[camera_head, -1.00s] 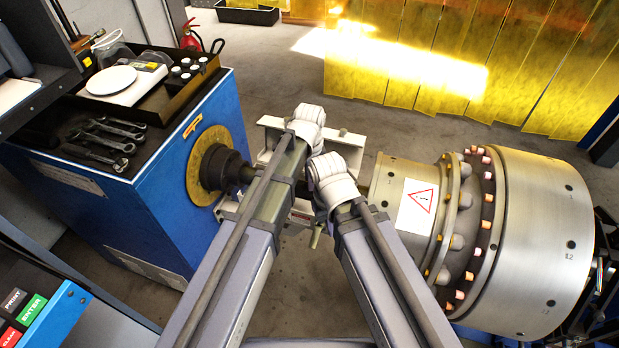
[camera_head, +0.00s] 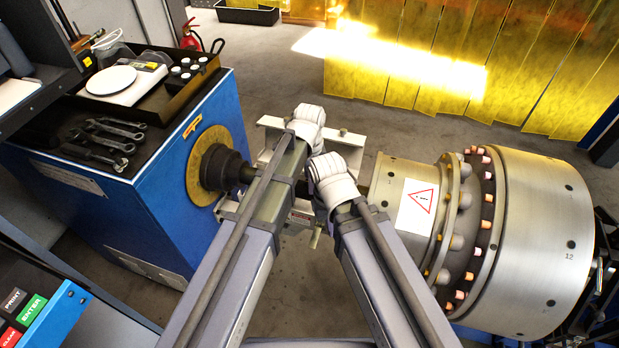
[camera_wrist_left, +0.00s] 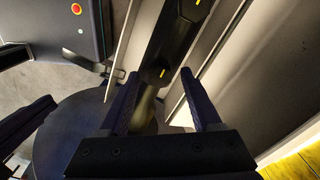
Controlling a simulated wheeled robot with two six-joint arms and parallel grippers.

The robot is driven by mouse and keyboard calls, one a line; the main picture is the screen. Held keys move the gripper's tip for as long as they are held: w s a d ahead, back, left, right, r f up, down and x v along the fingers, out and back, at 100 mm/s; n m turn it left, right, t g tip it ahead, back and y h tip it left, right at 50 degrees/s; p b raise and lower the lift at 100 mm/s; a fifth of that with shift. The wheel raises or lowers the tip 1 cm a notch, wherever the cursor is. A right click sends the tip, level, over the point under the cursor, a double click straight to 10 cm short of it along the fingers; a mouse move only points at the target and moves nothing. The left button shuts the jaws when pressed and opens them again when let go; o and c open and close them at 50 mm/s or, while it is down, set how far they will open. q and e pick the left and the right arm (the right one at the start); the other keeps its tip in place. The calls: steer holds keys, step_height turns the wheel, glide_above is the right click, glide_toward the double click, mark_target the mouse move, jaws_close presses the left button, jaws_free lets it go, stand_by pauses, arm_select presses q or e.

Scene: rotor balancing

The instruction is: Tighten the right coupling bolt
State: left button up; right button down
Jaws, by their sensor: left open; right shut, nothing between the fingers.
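A dark round coupling (camera_head: 222,167) sits on a shaft in front of the yellow ring (camera_head: 194,165) of the blue machine. A steel drum-shaped rotor (camera_head: 540,235) lies at the right, with a flange of copper-tipped bolts (camera_head: 487,197). I cannot tell which bolt is the right coupling bolt. My two arms reach the bracket area between machine and rotor; their white wrists hide the work there. In the left wrist view, my left gripper (camera_wrist_left: 158,78) is open, its two fingers apart. A dark bar with yellow marks shows beyond and between them; contact is unclear. My right gripper is hidden.
Several wrenches (camera_head: 105,138) lie on top of the blue machine (camera_head: 150,215). A control panel (camera_head: 30,310) is at lower left. Open floor lies behind the arms, before yellow curtains (camera_head: 450,70).

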arm_select(q)
step_height(320, 180, up, 8)
steer(key=p, duration=0.8)
steer(key=shift+f, duration=0.1)
steer(key=s+a+n, duration=0.5)
steer(key=a+n, duration=0.3)
steer(key=a, duration=0.1)
steer(key=s+a+n, duration=0.6)
steer(key=a+n, duration=0.1)
steer(key=a, duration=0.1)
steer(key=s+d+m, duration=0.1)
steer(key=s+d, duration=0.1)
steer(key=d, duration=0.3)
steer(key=s+d+m+y, duration=0.1)
steer(key=s+d+m, duration=0.1)
steer(key=d, duration=0.3)
steer(key=shift+s+d+r, duration=0.2)
steer(key=shift+s+d, duration=0.2)
steer(key=shift+s, duration=0.35)
